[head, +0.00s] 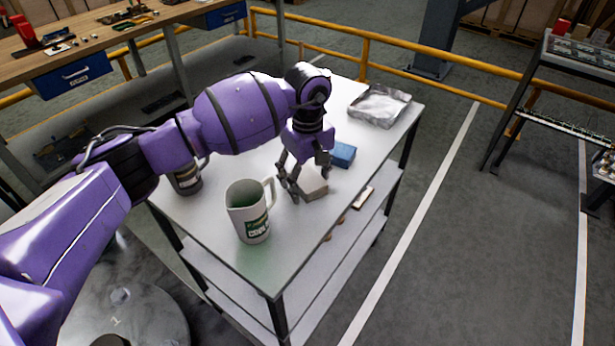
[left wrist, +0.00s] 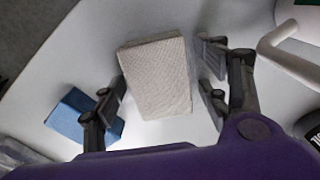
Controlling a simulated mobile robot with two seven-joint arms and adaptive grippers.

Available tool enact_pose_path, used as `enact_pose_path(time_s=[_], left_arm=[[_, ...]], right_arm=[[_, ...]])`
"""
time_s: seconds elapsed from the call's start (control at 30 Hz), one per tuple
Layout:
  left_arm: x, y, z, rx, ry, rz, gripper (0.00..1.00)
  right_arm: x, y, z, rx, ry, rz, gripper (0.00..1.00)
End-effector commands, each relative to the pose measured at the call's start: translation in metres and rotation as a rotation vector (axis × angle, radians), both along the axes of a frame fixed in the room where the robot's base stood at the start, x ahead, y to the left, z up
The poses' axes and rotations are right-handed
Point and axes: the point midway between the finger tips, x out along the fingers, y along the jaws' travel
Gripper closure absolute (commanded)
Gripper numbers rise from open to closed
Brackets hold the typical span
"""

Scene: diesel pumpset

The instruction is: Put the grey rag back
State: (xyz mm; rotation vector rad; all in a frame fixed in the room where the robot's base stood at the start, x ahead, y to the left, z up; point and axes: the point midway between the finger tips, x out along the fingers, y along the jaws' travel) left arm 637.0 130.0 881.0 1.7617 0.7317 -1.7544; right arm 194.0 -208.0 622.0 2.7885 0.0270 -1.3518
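The grey rag (head: 314,188) is a pale, folded, block-shaped cloth lying on the white cart top (head: 205,215). In the left wrist view the rag (left wrist: 158,78) shows a fine woven texture and lies between the fingers. My left gripper (head: 307,174) points down at the rag, its fingers spread on either side. In the left wrist view the gripper (left wrist: 160,95) is open, with a visible gap between the right fingers and the rag; the left fingers are close to its edge, and I cannot tell if they touch. My right gripper is not in view.
A blue block (head: 343,154) lies just beyond the rag. A white jug (head: 247,210) with a green label stands close by, its handle toward the gripper. A dark can (head: 187,180) stands at left, a metal tray (head: 379,106) at the far end.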

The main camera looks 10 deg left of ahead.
Motion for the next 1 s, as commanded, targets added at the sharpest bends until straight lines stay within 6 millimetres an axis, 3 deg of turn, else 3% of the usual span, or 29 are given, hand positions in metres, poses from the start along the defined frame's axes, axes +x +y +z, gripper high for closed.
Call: enact_pose_path(time_s=[0.37,0.47,0.8,1.0], left_arm=[[0.001,0.0,0.009,-0.001,-0.004,0.0,0.3],[0.001,0.0,0.022,-0.001,-0.002,0.0,0.3],[0.001,0.0,0.094,0.0,-0.003,-0.001,0.3],[0.0,0.0,0.118,0.001,0.001,0.001,0.3]], right_arm=[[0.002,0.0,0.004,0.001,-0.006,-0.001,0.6],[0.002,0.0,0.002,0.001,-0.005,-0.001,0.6],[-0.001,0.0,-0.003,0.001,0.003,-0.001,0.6],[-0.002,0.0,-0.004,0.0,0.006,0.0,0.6]])
